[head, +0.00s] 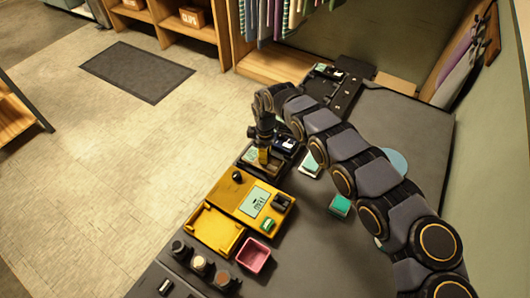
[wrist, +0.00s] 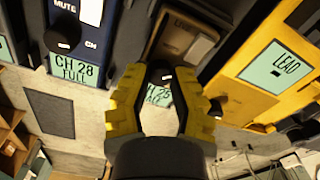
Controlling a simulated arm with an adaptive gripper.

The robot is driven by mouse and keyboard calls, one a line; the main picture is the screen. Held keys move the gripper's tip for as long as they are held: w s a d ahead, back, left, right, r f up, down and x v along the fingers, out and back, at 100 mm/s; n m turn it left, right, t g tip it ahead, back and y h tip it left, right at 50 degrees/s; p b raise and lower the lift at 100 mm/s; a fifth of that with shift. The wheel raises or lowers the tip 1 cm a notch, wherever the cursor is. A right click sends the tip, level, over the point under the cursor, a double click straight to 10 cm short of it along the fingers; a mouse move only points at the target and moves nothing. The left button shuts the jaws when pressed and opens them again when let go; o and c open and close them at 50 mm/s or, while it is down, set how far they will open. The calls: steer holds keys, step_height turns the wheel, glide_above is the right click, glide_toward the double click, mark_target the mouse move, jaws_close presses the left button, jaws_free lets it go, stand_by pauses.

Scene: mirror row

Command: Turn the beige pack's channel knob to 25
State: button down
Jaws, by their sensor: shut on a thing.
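The beige pack (wrist: 182,38) looks brown and dim in the wrist view, between a navy pack and a yellow pack. Its channel knob (wrist: 159,73) is a small dark knob, mostly hidden between my fingers. My gripper (wrist: 160,80) has yellow-padded fingers on both sides of the knob and is shut on it. The pack's green display (wrist: 158,94) shows between the fingers and seems to read CH 25; its lower line is partly covered. In the head view my gripper (head: 264,157) points down onto the pack, behind the yellow one, and hides most of it.
The navy pack (wrist: 61,20) shows CH 28 FULL, with its own dark knob beside my left finger. The yellow pack (head: 233,190) shows LEAD in the wrist view. A pink tray (head: 255,257) and several dark-rimmed cups stand nearer on the grey table (head: 330,245).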

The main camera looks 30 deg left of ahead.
steer(key=shift+s+f, duration=0.1)
steer(key=shift+f, duration=0.05)
stand_by(0.3)
steer(key=c, duration=0.8)
jaws_free()
step_height(320, 180, up, 12)
steer(key=shift+d, duration=0.1)
